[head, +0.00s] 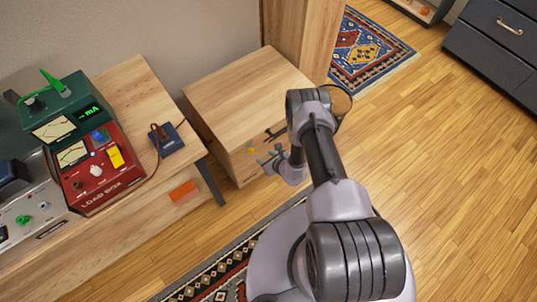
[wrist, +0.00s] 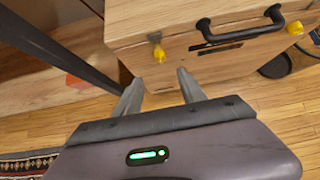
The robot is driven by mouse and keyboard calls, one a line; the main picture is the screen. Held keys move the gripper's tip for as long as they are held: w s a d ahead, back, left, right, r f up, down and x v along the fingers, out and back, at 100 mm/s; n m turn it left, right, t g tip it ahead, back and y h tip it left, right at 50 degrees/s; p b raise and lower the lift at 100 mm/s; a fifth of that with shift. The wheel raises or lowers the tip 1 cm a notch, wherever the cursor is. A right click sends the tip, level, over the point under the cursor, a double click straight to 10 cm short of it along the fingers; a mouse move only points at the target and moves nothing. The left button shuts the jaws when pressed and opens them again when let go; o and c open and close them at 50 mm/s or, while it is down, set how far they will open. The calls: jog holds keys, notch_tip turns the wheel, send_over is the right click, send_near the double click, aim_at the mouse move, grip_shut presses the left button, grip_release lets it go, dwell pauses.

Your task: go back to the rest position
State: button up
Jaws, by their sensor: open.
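Beyond the fingertips is the cabinet front (wrist: 220,66) with a black handle (wrist: 240,33) and yellow knobs (wrist: 160,54). The fingers look apart from the cabinet, though the exact gap is hard to tell.
A wooden bench (head: 125,75) on the left carries a red load box (head: 97,168), a green meter (head: 62,110) and a small blue box (head: 167,138). A bench leg (head: 210,181) stands near my gripper. Open floor (head: 440,170) lies right; patterned rugs (head: 222,268) lie below and behind.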

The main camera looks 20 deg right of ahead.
jog(key=v, duration=0.2)
jog(key=shift+s+d+r, duration=0.1)
jog(key=shift+s+r, duration=0.15)
jog(key=shift+s, duration=0.05)
